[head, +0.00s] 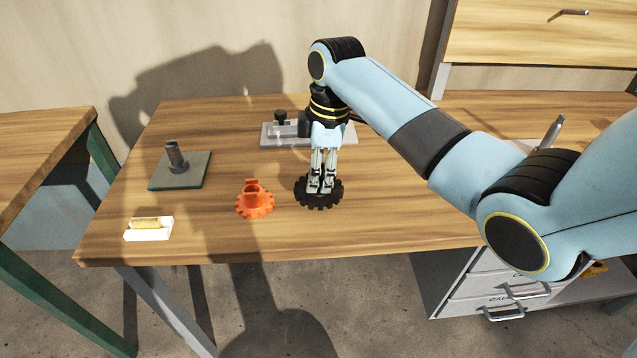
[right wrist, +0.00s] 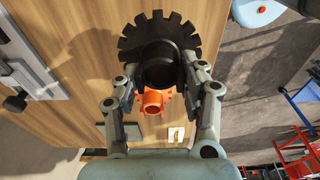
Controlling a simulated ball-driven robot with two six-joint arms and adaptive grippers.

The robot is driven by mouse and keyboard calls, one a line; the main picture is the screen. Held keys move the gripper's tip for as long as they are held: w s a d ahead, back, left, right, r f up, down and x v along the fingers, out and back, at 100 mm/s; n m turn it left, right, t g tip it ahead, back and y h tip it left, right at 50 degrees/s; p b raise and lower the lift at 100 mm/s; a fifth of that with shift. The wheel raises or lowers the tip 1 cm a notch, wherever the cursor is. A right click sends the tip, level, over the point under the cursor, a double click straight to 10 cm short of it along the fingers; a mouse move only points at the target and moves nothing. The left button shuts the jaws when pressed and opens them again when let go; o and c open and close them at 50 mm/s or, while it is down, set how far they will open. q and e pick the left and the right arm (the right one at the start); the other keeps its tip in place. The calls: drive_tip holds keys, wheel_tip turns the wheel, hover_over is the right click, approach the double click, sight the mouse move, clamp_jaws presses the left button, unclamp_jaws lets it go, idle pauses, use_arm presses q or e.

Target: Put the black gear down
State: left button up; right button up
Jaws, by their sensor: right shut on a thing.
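The black gear (head: 331,201) is at or just above the wooden table, right of the orange gear; I cannot tell whether it touches the wood. My right gripper (head: 320,187) points down over it. In the right wrist view, the black gear (right wrist: 160,40) shows its toothed rim and round hub, and the fingers of my right gripper (right wrist: 165,88) are on either side of the hub, shut on it. The orange gear (head: 254,199) lies on the table and shows partly behind the black gear in the right wrist view (right wrist: 152,101). My left gripper is not in view.
A green-grey plate with an upright peg (head: 175,157) stands at the left of the table (head: 380,225). A small white block with a yellow top (head: 149,229) lies near the front left edge. A grey metal fixture (head: 282,133) is behind my gripper. The table's front middle is clear.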

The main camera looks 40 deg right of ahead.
sight(319, 185)
drive_tip(key=shift+w+d+f, duration=0.3)
drive_tip(key=shift+w+d, duration=0.05)
drive_tip(key=shift+w, duration=0.15)
drive_tip(key=shift+w+d+f, duration=0.1)
drive_tip(key=shift+w, duration=0.1)
drive_tip(key=shift+f, duration=0.25)
wheel_tip(319, 185, down, 4)
drive_tip(key=shift+r, duration=0.2)
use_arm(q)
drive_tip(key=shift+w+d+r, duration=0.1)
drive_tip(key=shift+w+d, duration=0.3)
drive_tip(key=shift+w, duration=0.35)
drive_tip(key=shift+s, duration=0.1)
use_arm(e)
drive_tip(key=o, duration=1.3)
drive_tip(key=shift+s+f, duration=0.1)
drive_tip(key=shift+f, duration=0.05)
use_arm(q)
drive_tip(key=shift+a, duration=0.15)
